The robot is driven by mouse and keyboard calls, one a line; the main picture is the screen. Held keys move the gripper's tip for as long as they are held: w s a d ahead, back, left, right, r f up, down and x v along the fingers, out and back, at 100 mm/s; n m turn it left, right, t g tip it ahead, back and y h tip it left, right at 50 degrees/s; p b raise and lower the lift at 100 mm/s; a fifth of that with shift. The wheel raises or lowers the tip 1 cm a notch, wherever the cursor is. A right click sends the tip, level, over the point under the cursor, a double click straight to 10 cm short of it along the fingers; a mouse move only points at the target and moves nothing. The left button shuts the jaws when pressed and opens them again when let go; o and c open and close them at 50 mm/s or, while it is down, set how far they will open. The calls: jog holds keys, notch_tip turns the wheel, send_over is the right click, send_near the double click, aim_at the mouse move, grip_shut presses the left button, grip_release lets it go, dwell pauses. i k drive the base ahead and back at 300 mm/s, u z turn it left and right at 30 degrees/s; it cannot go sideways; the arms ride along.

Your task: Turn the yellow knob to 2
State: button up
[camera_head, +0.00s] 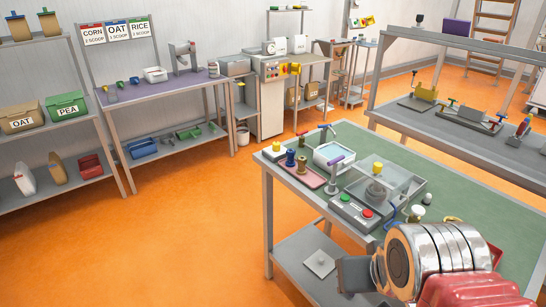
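A grey machine (268,108) stands at the back against the wall, with a control panel on its front. A yellow knob-like part (295,69) sits at the right of that panel; its setting and any numbers are too small to read. My arm, silver and red, fills the bottom right corner. My gripper (355,273) shows only as a dark grey part at the arm's left end, beside the near green-topped table and far from the machine. Its fingers cannot be made out.
A green-topped table (470,190) with a tray, a clear box and a button box (354,211) stands at the right. A grey bench (480,140) is behind it. Shelves (60,120) and a purple-topped bench (165,92) line the left wall. Orange floor (200,220) is clear between them.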

aim_at(275, 145)
jog(key=k, duration=0.8)
jog(key=u, duration=0.5)
jog(key=i, duration=0.7)
jog(key=u, duration=0.65)
jog(key=i, duration=1.4)
jog(key=z, duration=0.15)
